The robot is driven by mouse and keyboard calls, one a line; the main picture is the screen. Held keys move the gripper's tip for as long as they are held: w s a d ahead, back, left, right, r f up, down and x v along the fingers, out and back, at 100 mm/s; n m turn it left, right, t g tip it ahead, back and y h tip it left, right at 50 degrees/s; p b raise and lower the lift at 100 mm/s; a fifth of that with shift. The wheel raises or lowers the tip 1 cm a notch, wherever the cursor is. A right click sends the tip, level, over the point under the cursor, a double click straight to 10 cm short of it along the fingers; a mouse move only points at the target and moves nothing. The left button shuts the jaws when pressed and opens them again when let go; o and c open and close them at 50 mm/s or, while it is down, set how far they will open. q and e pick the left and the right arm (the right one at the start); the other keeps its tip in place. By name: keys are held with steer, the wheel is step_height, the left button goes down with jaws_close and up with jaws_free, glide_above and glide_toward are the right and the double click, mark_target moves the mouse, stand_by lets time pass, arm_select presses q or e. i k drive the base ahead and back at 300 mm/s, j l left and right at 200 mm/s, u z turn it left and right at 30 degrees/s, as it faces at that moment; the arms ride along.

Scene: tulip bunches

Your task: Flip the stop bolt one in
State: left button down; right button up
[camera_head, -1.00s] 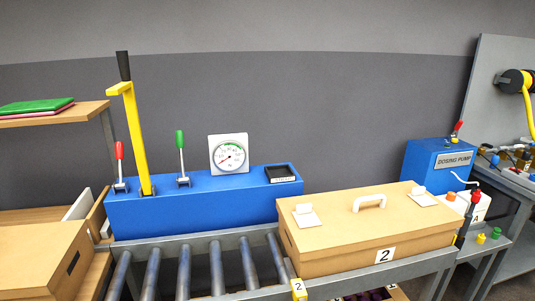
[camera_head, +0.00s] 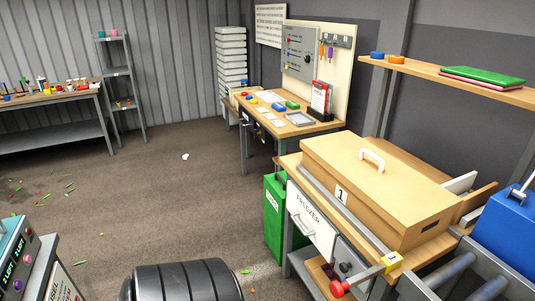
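A bolt with a red knob (camera_head: 339,288) sticks out toward the front left at the end of the roller conveyor, beside a yellow tag marked 1 (camera_head: 391,261). I take it for stop bolt one. A cardboard box marked 1 (camera_head: 372,185), with a white handle on its lid, stands just behind the bolt. Neither of my grippers is in view, so their state does not show.
The roller conveyor (camera_head: 450,285) and a blue housing (camera_head: 510,230) are at the right edge. A freezer cabinet (camera_head: 308,220) and a green bin (camera_head: 275,215) stand left of the box. Open floor (camera_head: 150,200) spreads at left, with small scattered bits.

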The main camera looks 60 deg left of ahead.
mark_target(337, 289)
steer(key=u, duration=1.4)
